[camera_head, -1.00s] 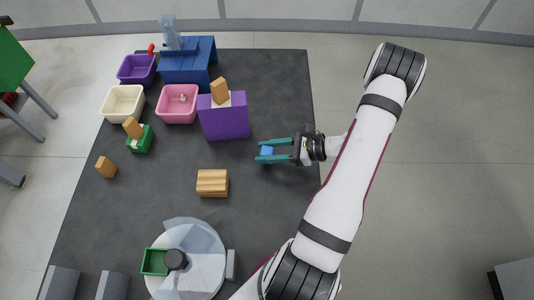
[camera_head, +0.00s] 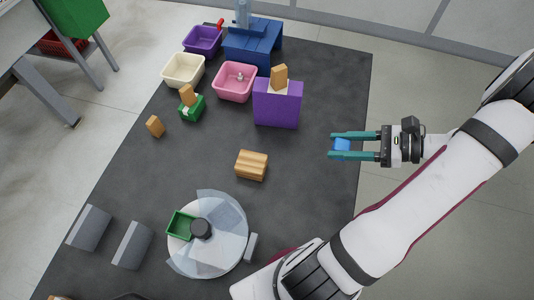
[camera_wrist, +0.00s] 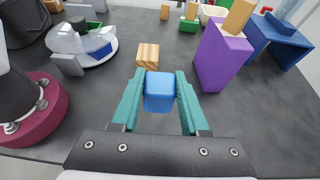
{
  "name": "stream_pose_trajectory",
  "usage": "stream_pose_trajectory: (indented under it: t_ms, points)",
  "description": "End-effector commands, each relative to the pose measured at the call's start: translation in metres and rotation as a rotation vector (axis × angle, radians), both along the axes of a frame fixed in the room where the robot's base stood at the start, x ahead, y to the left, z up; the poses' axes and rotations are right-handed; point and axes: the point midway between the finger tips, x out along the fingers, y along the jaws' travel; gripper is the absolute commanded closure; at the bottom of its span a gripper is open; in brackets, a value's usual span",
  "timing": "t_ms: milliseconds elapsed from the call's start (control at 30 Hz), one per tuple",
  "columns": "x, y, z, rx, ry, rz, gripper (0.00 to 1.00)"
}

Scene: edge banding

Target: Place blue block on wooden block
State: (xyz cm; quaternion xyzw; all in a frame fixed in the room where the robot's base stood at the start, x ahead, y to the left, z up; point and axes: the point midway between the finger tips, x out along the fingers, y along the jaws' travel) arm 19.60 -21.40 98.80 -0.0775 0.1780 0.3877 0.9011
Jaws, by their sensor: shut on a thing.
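The blue block (camera_head: 342,149) is between the teal fingers of my gripper (camera_head: 338,147), near the right edge of the dark table in the head view. The wrist view shows the blue block (camera_wrist: 159,92) held between both fingertips, and my gripper (camera_wrist: 160,95) is shut on it. The wooden block (camera_head: 251,165), striped light brown, lies on the table to the left of and a little below my gripper in the head view. In the wrist view the wooden block (camera_wrist: 148,55) stands beyond the blue block, slightly left, apart from it. Its top is bare.
A purple block (camera_head: 277,104) with a small wooden piece on top stands behind the wooden block. A round device (camera_head: 208,238) with clear plates and a green tray stands at the front. Bins and a blue stand (camera_head: 252,45) are at the back. Table around the wooden block is clear.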

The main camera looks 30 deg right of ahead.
Motion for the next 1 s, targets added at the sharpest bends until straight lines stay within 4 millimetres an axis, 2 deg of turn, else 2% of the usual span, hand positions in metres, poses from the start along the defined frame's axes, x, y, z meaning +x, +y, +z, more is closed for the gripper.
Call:
stream_pose_trajectory:
  t_ms: [100,200,333,600,700,767,900,1000]
  points:
    - [0.025,0.035,0.016,-0.003,0.000,0.173,1.00]
    - [0.039,0.062,0.028,-0.004,0.001,0.296,1.00]
    - [0.051,0.087,0.029,0.000,0.003,0.368,1.00]
    - [0.101,0.150,-0.019,0.003,0.005,0.372,1.00]
    - [0.113,0.163,-0.031,0.002,0.004,0.369,1.00]
    - [0.117,0.168,-0.035,0.000,0.004,0.367,1.00]
    - [0.119,0.170,-0.062,0.002,0.006,0.364,1.00]
    - [0.119,0.169,-0.075,0.001,0.005,0.364,1.00]
